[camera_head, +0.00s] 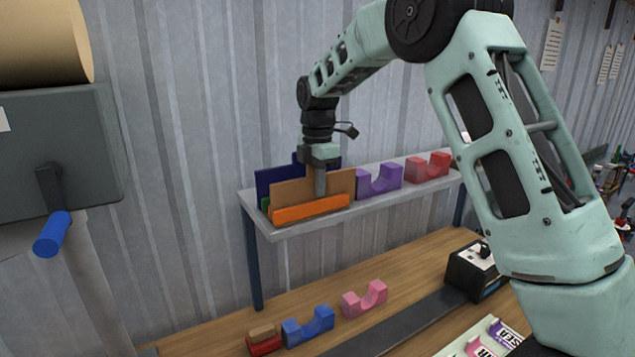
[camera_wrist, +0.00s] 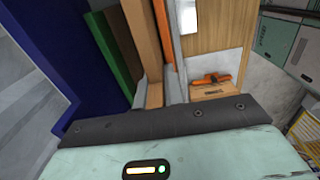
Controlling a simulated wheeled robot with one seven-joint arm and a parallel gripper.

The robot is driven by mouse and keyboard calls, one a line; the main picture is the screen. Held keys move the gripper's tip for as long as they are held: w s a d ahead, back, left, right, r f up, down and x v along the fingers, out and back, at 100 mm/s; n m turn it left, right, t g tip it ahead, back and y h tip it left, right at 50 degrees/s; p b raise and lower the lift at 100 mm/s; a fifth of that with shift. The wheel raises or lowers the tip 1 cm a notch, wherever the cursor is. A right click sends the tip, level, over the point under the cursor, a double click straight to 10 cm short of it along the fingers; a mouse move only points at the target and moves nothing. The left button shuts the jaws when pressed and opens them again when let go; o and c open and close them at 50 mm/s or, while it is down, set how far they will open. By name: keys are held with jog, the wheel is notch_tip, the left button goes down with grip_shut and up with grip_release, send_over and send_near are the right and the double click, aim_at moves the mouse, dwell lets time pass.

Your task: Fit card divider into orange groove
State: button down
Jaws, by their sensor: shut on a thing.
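The tan card divider (camera_head: 290,191) stands upright on the shelf at the left, just behind the low orange groove piece (camera_head: 312,208). My gripper (camera_head: 320,185) points down and is shut on the divider, one finger showing on its front face. In the wrist view, the divider (camera_wrist: 142,40) runs between the fingers (camera_wrist: 158,92). A thin orange strip (camera_wrist: 162,15) shows beside it. I cannot tell whether the divider's lower edge sits in the groove, as the orange front hides it.
A dark blue panel (camera_head: 264,182) and a green piece (camera_wrist: 112,50) stand behind the divider. Purple (camera_head: 379,180) and red (camera_head: 428,167) cradles stand farther right on the grey shelf (camera_head: 290,233). Blue (camera_head: 308,327) and pink (camera_head: 364,299) cradles lie on the bench below.

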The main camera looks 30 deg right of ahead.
jog(key=c, duration=1.5)
grip_release()
jog(key=shift+f, duration=0.15)
